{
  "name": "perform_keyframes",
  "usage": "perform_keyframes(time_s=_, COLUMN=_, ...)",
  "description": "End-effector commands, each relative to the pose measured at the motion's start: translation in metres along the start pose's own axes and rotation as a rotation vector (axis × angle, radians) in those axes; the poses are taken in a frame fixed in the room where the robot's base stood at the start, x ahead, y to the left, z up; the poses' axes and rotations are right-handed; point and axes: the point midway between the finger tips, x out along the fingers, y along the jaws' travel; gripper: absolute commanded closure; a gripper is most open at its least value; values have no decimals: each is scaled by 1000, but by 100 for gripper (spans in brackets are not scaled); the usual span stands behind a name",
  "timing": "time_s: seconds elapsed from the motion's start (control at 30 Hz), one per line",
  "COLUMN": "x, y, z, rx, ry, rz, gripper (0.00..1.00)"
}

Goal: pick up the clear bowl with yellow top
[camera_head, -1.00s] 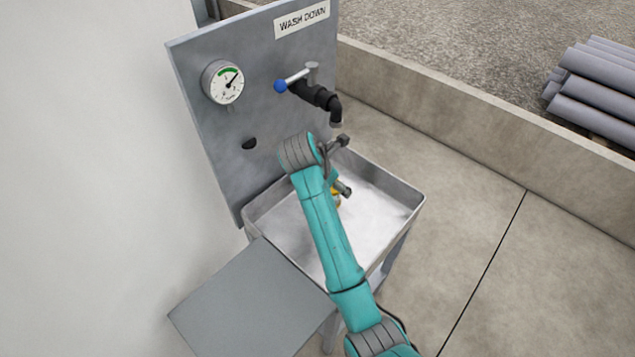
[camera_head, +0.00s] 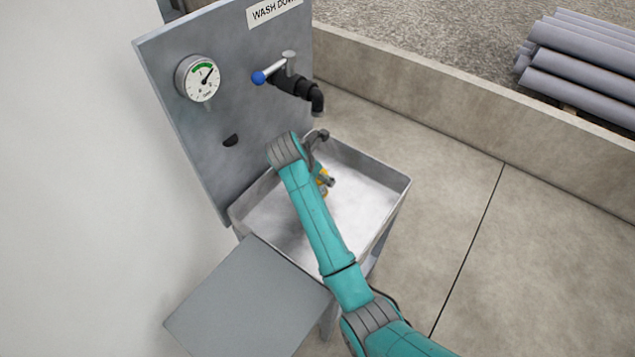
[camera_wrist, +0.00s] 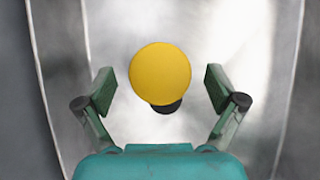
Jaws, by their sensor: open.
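The bowl's round yellow top (camera_wrist: 160,73) shows in the wrist view between and slightly ahead of my two fingers, with a dark patch at its lower edge. Its clear body cannot be made out there. In the head view only a small yellow part (camera_head: 323,181) shows beside my arm, inside the metal basin (camera_head: 372,207); the rest is hidden by my arm and gripper. My gripper (camera_wrist: 160,90) is open, with one finger on each side of the yellow top and a gap to each. I cannot tell its height above the top.
The basin walls rise around the bowl. A back panel (camera_head: 185,130) carries a gauge (camera_head: 198,78) and a black tap (camera_head: 295,88) with a blue-tipped lever above the basin. A grey side plate (camera_head: 245,300) adjoins the basin's front left. Pipes (camera_head: 580,65) lie far off at right.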

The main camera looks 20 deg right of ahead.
Motion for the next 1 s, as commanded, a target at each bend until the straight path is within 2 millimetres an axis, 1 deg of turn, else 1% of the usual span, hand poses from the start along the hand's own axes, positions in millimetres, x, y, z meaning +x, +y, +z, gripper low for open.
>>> perform_keyframes(time_s=0.03, x=8, y=-1, z=-2, rx=-1, ry=3, rz=-4, gripper=6)
perform_keyframes(time_s=0.1, x=18, y=-1, z=-4, rx=-1, ry=2, rz=-4, gripper=6)
perform_keyframes(time_s=0.2, x=32, y=0, z=-4, rx=-1, ry=2, rz=-3, gripper=6)
perform_keyframes(time_s=0.3, x=40, y=0, z=-4, rx=-1, ry=1, rz=-1, gripper=6)
perform_keyframes(time_s=0.4, x=43, y=0, z=-4, rx=-1, ry=1, rz=-1, gripper=6)
perform_keyframes(time_s=0.57, x=43, y=0, z=-4, rx=0, ry=1, rz=-1, gripper=6)
perform_keyframes(time_s=0.6, x=43, y=0, z=-4, rx=0, ry=1, rz=-1, gripper=9)
perform_keyframes(time_s=0.67, x=43, y=0, z=-4, rx=0, ry=1, rz=-1, gripper=24)
perform_keyframes(time_s=0.7, x=43, y=0, z=-4, rx=0, ry=1, rz=-1, gripper=34)
perform_keyframes(time_s=0.77, x=43, y=0, z=-4, rx=0, ry=1, rz=-1, gripper=49)
perform_keyframes(time_s=0.8, x=43, y=0, z=-4, rx=0, ry=1, rz=-1, gripper=59)
perform_keyframes(time_s=0.87, x=43, y=0, z=-4, rx=0, ry=1, rz=-1, gripper=74)
perform_keyframes(time_s=1.0, x=43, y=0, z=-4, rx=0, ry=1, rz=-1, gripper=74)
